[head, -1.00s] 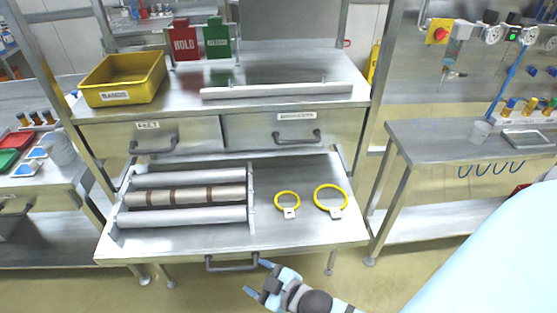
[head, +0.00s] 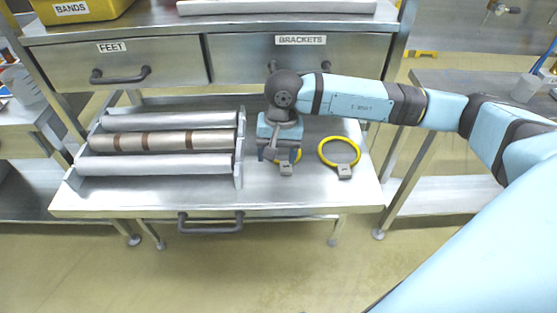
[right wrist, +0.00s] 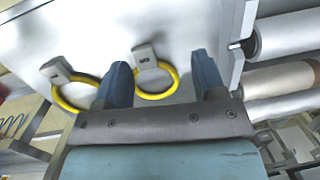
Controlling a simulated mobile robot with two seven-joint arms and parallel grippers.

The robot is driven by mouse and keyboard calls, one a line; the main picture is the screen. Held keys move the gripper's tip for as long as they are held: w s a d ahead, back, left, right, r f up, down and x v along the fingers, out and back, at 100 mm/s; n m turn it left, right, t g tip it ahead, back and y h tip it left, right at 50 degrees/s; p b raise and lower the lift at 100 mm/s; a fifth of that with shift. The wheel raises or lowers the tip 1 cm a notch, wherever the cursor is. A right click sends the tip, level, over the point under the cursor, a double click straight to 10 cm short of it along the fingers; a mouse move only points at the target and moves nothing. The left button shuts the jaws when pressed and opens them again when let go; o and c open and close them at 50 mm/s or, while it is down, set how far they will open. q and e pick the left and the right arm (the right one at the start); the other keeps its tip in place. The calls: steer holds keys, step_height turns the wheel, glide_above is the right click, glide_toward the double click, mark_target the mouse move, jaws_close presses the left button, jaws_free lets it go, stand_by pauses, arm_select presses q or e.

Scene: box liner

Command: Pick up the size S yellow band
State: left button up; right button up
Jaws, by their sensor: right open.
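Two yellow bands with grey tags lie on the pulled-out steel shelf. The smaller yellow band (head: 298,155) is the left one in the head view, partly hidden by my right gripper (head: 279,157). The larger yellow band (head: 340,152) lies to its right, clear of the gripper. My right gripper points down just above the smaller band, jaws open. In the right wrist view, the smaller band (right wrist: 158,97) shows between the blue fingers of the gripper (right wrist: 160,65), and the larger band (right wrist: 70,103) is left of them. My left gripper is not in view.
A rack of rollers (head: 160,142) stands close to the left of the right gripper. Drawers marked FEET (head: 115,62) and BRACKETS (head: 300,55) sit behind and above. The yellow BANDS bin (head: 85,8) is at the top left. The shelf's front strip is clear.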

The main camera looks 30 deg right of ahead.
mark_target(286, 166)
steer(key=d, duration=0.1)
steer(key=w+d+h, duration=0.1)
steer(key=d, duration=0.1)
steer(key=shift+w+d+f+n+t+h, duration=0.1)
steer(key=shift+w+f+n+t+h, duration=0.1)
steer(key=shift+f+n+t+h, duration=0.15)
steer(key=f, duration=0.6)
steer(key=shift+s+d+f, duration=0.1)
steer(key=shift+s, duration=0.15)
steer(key=c, duration=1)
